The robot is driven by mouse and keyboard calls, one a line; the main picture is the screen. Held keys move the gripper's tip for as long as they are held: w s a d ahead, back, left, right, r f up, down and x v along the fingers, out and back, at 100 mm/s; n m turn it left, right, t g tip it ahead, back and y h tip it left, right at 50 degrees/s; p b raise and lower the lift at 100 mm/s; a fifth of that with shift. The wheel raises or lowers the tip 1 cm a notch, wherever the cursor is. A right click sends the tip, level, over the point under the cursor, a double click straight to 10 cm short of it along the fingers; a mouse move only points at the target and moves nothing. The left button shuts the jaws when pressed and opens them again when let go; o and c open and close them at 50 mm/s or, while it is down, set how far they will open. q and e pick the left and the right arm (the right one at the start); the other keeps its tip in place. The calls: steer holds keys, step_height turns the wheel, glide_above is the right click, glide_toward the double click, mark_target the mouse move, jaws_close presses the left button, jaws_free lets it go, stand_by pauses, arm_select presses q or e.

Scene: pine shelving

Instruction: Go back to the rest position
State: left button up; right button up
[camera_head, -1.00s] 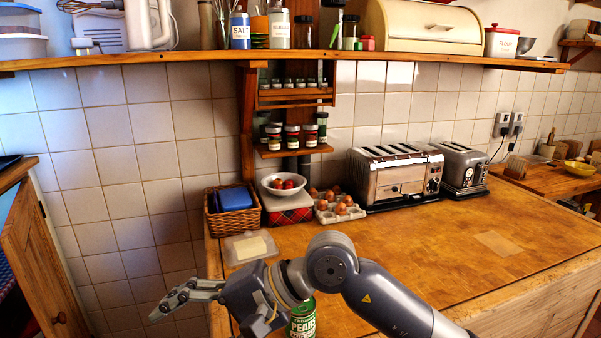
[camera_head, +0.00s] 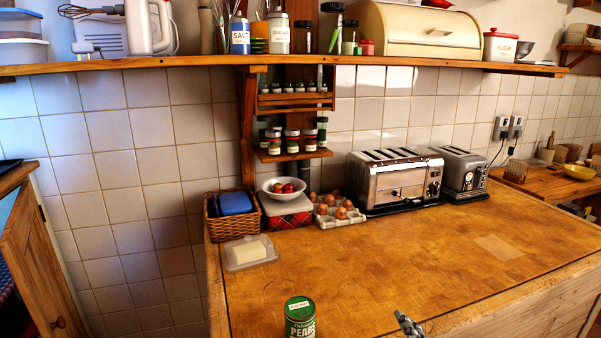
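Only the tip of one of my grippers (camera_head: 408,324) shows, at the bottom edge of the head view, right of centre; I take it for my right one. It is over the counter's front edge, and the rest of it is cut off, so I cannot tell whether it is open or shut. My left gripper is out of view. A green can of pears (camera_head: 300,318) stands upright near the front of the wooden counter (camera_head: 400,260), apart from the gripper tip and to its left.
A butter dish (camera_head: 250,252), a wicker basket (camera_head: 233,216), a white bowl (camera_head: 284,188), an egg tray (camera_head: 338,212) and two toasters (camera_head: 395,178) stand along the back. A loaded shelf (camera_head: 420,61) runs above. The middle of the counter is clear.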

steer(key=s+d+f+m+g, duration=0.2)
steer(key=s+f+m+g, duration=0.3)
steer(key=s+f, duration=0.65)
steer(key=s+d+f+m+g, duration=0.2)
steer(key=s+f+m+g, duration=0.2)
steer(key=s+f+g, duration=0.7)
step_height(320, 180, down, 10)
steer(key=s+f+t, duration=0.1)
steer(key=t, duration=0.2)
steer(key=s+f, duration=0.5)
steer(key=f, duration=0.6)
steer(key=s+d+f+g, duration=0.1)
steer(key=s+f, duration=0.4)
steer(key=f, duration=0.7)
steer(key=shift+s+n, duration=0.35)
steer(key=shift+n, duration=0.05)
steer(key=shift+g, duration=0.3)
steer(key=s+f, duration=0.2)
steer(key=s, duration=0.1)
steer(key=s+d+f, duration=0.1)
steer(key=s, duration=0.2)
steer(key=s+d+f, duration=0.1)
steer(key=s+f, duration=0.1)
steer(key=s, duration=0.1)
steer(key=shift+s+f, duration=0.2)
steer(key=shift+f, duration=0.1)
steer(key=shift+c, duration=0.2)
